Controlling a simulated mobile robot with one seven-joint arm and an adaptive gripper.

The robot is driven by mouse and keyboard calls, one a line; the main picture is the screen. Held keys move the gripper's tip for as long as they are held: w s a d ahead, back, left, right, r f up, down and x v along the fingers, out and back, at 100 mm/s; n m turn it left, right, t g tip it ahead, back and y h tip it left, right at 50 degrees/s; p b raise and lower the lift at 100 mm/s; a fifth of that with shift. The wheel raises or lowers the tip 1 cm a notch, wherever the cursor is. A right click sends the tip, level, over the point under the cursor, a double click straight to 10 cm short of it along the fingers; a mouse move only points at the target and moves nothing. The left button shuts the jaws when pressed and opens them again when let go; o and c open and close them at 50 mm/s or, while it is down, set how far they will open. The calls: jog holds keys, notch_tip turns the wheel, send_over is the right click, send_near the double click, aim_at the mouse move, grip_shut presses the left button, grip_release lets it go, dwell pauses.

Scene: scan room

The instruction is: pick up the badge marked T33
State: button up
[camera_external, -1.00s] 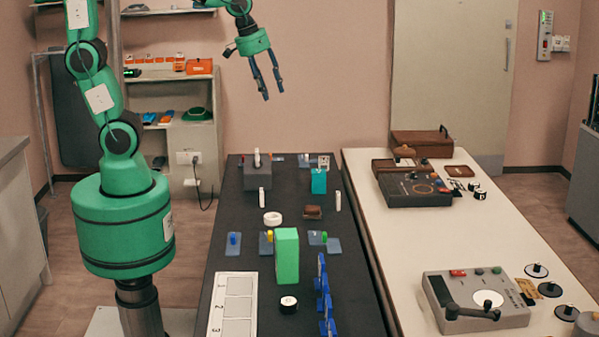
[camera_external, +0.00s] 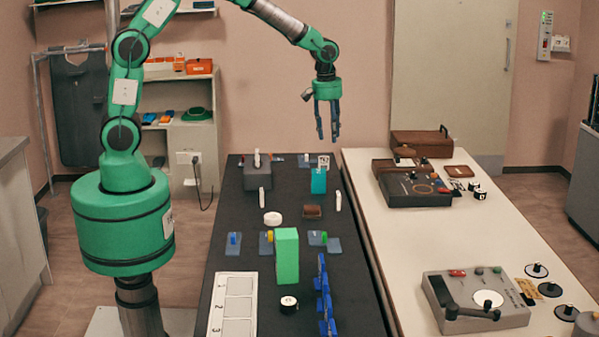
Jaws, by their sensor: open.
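My gripper (camera_external: 327,138) is open and empty, pointing down in the air over the far right part of the dark table (camera_external: 225,215). A small white card with dark marks (camera_external: 323,161) shows just below the fingertips, at the top of a teal block (camera_external: 319,181). The marks on it are too small to read, so I cannot tell whether it is the badge marked T33. Other small flat items lie near the table's far edge, also unreadable.
A tall green block (camera_external: 286,258) and blue upright pieces (camera_external: 324,300) stand nearer. A grey block (camera_external: 258,175), white ring (camera_external: 272,218) and brown item (camera_external: 312,211) are around the middle. A white table (camera_external: 400,250) with devices stands right.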

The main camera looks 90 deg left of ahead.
jog(key=w+a+f+n, duration=0.1)
jog(key=w+a+f, duration=0.1)
jog(key=f, duration=0.4)
jog(key=w+a+f+n+g, duration=0.1)
jog(key=w+a+f+n, duration=0.1)
jog(key=f, duration=0.4)
jog(key=shift+w+a, duration=0.2)
jog(key=shift+a, duration=0.25)
jog(key=shift+f, duration=0.15)
send_over(338, 201)
jog(key=a, duration=0.2)
jog(key=shift+w+a+f+b, duration=0.1)
jog(key=shift+w+f, duration=0.05)
jog(key=shift+f, duration=1.25)
jog(key=shift+w+a+f+b, duration=0.1)
jog(key=shift+w+f, duration=0.05)
jog(key=shift+f, duration=1.25)
jog(key=shift+w+f+b, duration=0.1)
jog(key=shift+w+f, duration=0.05)
jog(key=shift+f, duration=1.25)
jog(key=shift+f+b, duration=0.5)
jog(key=shift+f, duration=2.1)
jog(key=shift+c, duration=0.5)
grip_shut()
